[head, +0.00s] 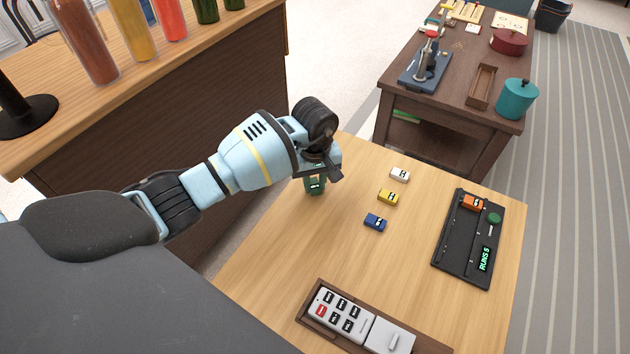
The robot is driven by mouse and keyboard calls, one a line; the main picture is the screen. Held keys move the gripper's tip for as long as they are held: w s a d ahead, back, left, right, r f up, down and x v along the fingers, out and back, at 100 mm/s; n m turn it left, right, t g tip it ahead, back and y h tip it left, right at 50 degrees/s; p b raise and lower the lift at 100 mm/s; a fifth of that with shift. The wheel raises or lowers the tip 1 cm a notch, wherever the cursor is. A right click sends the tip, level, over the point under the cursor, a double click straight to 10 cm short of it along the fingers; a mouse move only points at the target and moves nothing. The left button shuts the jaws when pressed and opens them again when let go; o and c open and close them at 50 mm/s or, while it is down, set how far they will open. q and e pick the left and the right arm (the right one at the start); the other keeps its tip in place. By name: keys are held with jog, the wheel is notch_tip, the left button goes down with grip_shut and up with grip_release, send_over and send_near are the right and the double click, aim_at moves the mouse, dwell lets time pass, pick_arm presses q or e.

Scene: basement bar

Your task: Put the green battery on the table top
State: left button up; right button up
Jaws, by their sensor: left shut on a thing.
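The green battery (315,187) is at the far left part of the light wooden table top (330,240), directly below my left gripper (318,172). My left gripper is shut on the green battery, and its fingers and wrist hide the battery's upper part. I cannot tell whether the battery's lower end touches the table or hangs just above it. My right gripper is not in view.
White (399,175), yellow (388,198) and blue (375,222) batteries lie right of the gripper. A black device (450,245) holds an orange battery (473,203). A wooden tray (310,312) with a remote (341,314) is at the front. Bare table surrounds the blue battery.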

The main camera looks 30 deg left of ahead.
aim_at(315, 186)
pick_arm(q)
jog(key=shift+f, duration=0.1)
jog(key=o, duration=1)
jog(key=shift+r, duration=0.3)
jog(key=shift+r+p, duration=1)
jog(key=shift+r, duration=4.9)
